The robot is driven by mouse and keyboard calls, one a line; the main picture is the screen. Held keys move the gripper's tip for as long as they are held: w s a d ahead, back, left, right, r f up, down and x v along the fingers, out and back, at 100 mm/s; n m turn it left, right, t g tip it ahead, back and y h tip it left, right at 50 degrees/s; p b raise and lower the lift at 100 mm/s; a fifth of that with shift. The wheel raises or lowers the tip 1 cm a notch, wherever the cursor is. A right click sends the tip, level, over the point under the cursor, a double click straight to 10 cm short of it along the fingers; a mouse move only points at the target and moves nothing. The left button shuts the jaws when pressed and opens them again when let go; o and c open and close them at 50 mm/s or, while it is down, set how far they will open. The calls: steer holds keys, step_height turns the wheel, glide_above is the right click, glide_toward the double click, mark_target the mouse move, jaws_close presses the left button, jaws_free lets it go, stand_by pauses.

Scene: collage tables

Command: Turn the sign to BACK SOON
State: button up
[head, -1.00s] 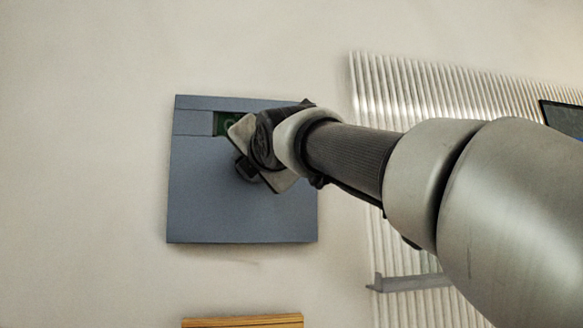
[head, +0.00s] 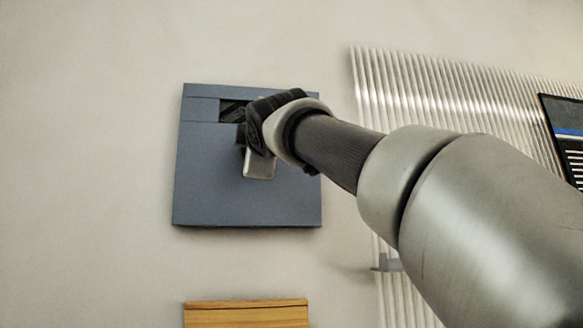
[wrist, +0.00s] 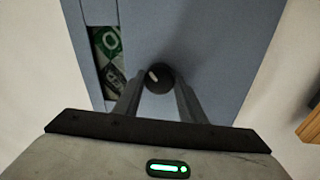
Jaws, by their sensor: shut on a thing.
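The sign is a blue-grey square panel (head: 245,205) on the wall, with a small window (head: 232,111) near its top left. In the wrist view the sign (wrist: 215,50) fills the middle, and its window (wrist: 108,60) shows part of a green face with a white round letter above a darker, greyish face. I cannot read a whole word. A round black knob (wrist: 158,76) with a pale mark stands out from the panel. My gripper (wrist: 157,88) is shut on the knob, one finger on each side. In the head view my gripper (head: 243,140) hides the knob and part of the window.
A wooden piece (head: 246,315) is on the wall below the sign. A ribbed pale panel (head: 440,105) stands to the right, with a dark screen (head: 565,125) at the right edge. The wall left of the sign is bare.

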steer(key=shift+s+a+r+m+h+b, duration=0.1)
steer(key=shift+m+h, duration=0.7)
steer(key=shift+m, duration=3.95)
steer(key=shift+w+a+r+m+h+b, duration=0.1)
steer(key=shift+m+h, duration=0.7)
steer(key=shift+m, duration=3.9)
steer(key=shift+s+a+r+m+h+b, duration=0.1)
steer(key=shift+m+h, duration=0.7)
steer(key=shift+m, duration=3.95)
steer(key=o, duration=1)
steer(key=shift+o, duration=0.2)
steer(key=shift+s+f, duration=0.1)
